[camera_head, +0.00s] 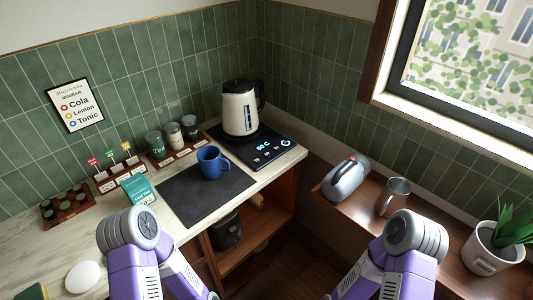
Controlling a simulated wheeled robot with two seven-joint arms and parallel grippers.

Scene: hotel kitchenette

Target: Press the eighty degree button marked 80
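A cream kettle (240,110) with a black lid and handle stands upright at the back of a black control base (228,140) in the counter's far corner. The base's front right part has a lit display (263,146), a row of small light button marks (267,154) and a round lit symbol (285,143). The marks are too small to read, so I cannot tell which one is 80. My two purple arms come in from the lower left and lower right. Their grippers are out of the picture, and neither arm is near the base.
A blue mug (211,162) stands on a black mat (190,194) left of the base. Canisters (173,135) stand in a rack along the wall.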

